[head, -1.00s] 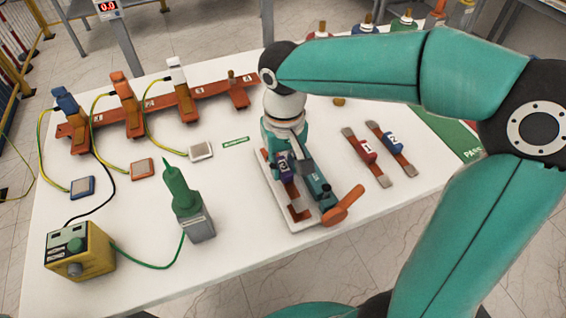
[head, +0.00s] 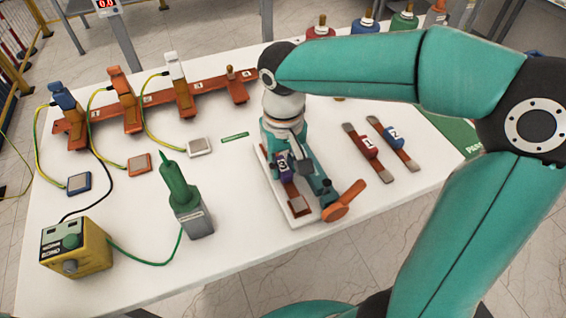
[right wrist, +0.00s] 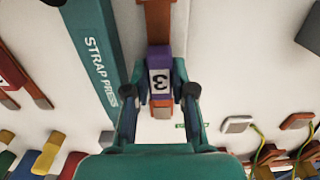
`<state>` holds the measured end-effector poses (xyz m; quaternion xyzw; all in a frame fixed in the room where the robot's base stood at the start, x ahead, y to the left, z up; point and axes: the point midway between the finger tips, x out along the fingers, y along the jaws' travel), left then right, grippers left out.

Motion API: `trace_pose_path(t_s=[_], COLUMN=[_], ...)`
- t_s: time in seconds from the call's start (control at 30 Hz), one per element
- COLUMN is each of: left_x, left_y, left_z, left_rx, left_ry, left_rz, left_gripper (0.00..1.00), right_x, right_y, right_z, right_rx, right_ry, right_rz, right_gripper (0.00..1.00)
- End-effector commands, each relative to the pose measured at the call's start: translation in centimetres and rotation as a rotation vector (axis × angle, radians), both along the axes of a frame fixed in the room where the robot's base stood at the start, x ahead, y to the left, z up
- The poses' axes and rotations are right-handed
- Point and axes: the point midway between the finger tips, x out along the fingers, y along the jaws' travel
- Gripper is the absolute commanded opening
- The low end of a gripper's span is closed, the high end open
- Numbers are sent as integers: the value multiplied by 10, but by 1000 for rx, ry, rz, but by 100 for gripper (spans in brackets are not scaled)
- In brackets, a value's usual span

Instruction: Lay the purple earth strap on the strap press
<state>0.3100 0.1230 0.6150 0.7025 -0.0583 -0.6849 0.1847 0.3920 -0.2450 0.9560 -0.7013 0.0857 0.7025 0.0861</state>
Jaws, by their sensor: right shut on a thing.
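The purple earth strap, marked 3, shows in the head view (head: 283,168) and the right wrist view (right wrist: 159,57). My right gripper (right wrist: 160,92) is shut on its purple block, one finger on each side. The strap press has a white base (head: 307,223), a teal bar lettered STRAP PRESS (right wrist: 97,55) and an orange handle (head: 344,200). The strap is over the base, beside the bar and roughly in line with it. I cannot tell whether it touches the press. The gripper and arm hide the strap's far end in the head view. My left gripper is not in view.
Red strap 1 (head: 368,150) and blue strap 2 (head: 394,143) lie right of the press. A green tool (head: 186,200) stands to the left, with a yellow box (head: 75,248) near the front. An orange-brown rail (head: 155,100) with clamps lies at the back left.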

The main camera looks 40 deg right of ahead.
Motion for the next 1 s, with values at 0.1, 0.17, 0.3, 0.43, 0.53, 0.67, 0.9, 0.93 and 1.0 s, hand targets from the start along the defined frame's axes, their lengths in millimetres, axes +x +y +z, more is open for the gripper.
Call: trace_pose_path(t_s=[0.1, 0.17, 0.3, 0.43, 0.53, 0.67, 0.9, 0.93, 1.0], left_x=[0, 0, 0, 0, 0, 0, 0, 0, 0], left_y=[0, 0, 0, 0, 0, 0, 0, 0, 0], left_z=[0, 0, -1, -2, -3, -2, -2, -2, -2], left_rx=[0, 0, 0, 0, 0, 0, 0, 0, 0], left_ry=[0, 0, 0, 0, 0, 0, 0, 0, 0], left_rz=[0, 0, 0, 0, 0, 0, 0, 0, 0], left_gripper=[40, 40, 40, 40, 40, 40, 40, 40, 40], right_x=[0, 0, 0, 0, 0, 0, 0, 0, 0], right_y=[0, 0, 0, 0, 0, 0, 0, 0, 0], right_z=[0, 0, -1, -2, -3, -3, -3, -3, -3], right_rx=[0, 0, 0, 0, 0, 0, 0, 0, 0], right_ry=[-1, -1, -1, -1, 0, 0, 0, 0, 0], right_rz=[0, 0, 0, 0, 0, 0, 0, 0, 0], right_gripper=[0, 0, 0, 0, 0, 46, 54, 54, 54])
